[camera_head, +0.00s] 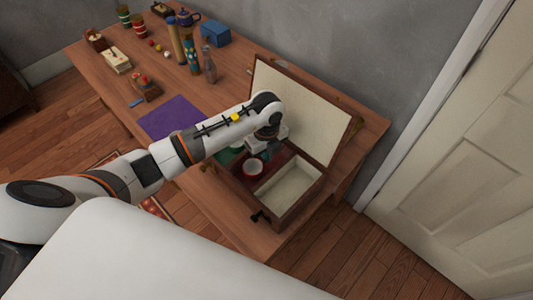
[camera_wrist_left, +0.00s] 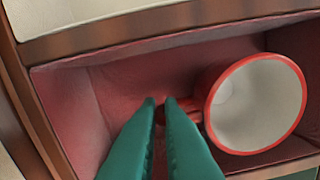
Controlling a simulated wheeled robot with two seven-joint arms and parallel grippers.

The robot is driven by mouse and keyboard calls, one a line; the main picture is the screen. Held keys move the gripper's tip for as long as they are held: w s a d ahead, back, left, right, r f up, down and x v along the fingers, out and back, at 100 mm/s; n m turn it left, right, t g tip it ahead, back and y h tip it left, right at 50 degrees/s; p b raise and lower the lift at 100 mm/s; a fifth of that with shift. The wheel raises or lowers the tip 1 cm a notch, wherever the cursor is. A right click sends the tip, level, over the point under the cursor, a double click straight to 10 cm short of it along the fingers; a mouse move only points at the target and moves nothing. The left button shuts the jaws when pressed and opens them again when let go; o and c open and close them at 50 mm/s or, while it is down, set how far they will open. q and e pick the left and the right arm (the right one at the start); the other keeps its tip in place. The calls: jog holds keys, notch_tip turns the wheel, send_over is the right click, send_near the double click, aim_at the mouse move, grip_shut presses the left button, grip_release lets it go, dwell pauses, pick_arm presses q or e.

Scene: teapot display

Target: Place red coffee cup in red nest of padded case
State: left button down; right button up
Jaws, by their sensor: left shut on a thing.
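The red coffee cup (camera_wrist_left: 256,103), white inside, shows large in the left wrist view, over the red-lined nest (camera_wrist_left: 90,85) of the padded case. Its open top faces the camera. The two green fingers of my left gripper (camera_wrist_left: 165,105) are shut on its handle side. In the head view the cup (camera_head: 253,167) is a small red ring with a pale inside, under the left gripper (camera_head: 262,148), at the red compartment of the open case (camera_head: 297,207). I cannot tell whether the cup touches the nest floor. My right gripper is not in view.
The case lid (camera_head: 305,112) stands open behind the left arm. A cream compartment (camera_head: 288,188) is empty beside the red one. A purple cloth (camera_head: 172,118) lies left of the case. Bottles, a blue box (camera_head: 215,33) and small items stand at the table's far end.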

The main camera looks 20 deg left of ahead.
pick_arm(q)
jog(key=shift+f, duration=0.15)
jog(key=shift+f, duration=0.25)
jog(key=c, duration=1.6)
grip_release()
jog(key=shift+r, duration=0.1)
jog(key=shift+r, duration=0.65)
notch_tip(320, 180, up, 11)
jog(key=shift+r+b, duration=0.1)
jog(key=shift+b, duration=0.8)
